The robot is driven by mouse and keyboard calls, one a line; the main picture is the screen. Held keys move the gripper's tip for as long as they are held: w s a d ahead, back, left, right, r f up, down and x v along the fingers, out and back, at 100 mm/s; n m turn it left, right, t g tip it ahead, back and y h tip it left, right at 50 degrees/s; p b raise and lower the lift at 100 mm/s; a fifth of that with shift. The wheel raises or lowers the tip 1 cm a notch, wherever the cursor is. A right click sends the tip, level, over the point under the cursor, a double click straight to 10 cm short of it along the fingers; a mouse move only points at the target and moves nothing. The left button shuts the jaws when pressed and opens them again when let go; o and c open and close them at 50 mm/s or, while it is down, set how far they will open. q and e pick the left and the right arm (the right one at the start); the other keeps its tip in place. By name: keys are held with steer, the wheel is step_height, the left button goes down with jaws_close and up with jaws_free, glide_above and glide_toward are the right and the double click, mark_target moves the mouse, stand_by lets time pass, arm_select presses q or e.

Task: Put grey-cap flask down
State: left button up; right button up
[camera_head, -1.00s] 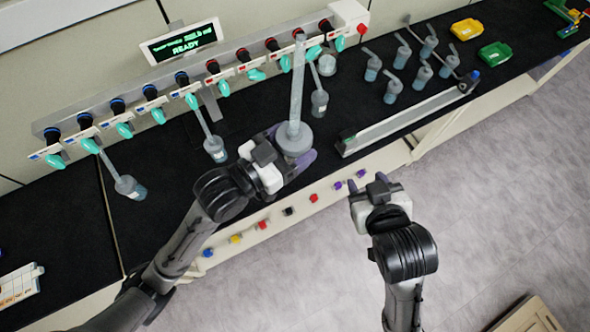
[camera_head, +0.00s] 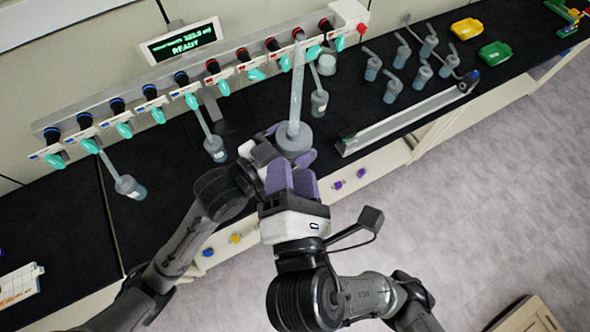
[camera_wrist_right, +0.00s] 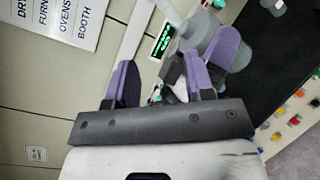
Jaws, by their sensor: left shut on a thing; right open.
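The grey-cap flask (camera_head: 294,138) is upright with its grey cap and a long pale tube rising from it, held above the front edge of the bench. My left gripper (camera_head: 277,150) is shut on it from the left; its fingers are partly hidden. My right gripper (camera_head: 292,178) is open and empty just below the flask in the head view, its purple fingers pointing toward the flask and left gripper. In the right wrist view, the flask (camera_wrist_right: 197,32) shows beyond the open purple fingers of the right gripper (camera_wrist_right: 172,72). I cannot tell whether the right fingers touch anything.
The manifold with teal valves (camera_head: 157,114) runs along the back. Several other flasks with tubes, such as one at left (camera_head: 130,187), are on or over the black bench. A long low rail (camera_head: 405,119) lies right of the held flask. Yellow (camera_head: 466,28) and green (camera_head: 495,54) trays sit farther right.

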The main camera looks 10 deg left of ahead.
mark_target(296, 113)
steer(key=w+a+n, duration=0.1)
steer(key=w+n, duration=0.1)
steer(key=w, duration=0.2)
steer(key=w+a+n, duration=0.1)
steer(key=w+n, duration=0.2)
steer(key=w+a+n, duration=0.1)
steer(key=w+n, duration=0.2)
steer(key=w, duration=0.1)
steer(key=shift+w+r, duration=0.2)
steer(key=shift+w, duration=0.15)
stand_by(0.3)
steer(key=shift+c, duration=0.3)
steer(key=shift+s, duration=0.1)
jaws_close()
arm_select(q)
steer(key=o, duration=1.1)
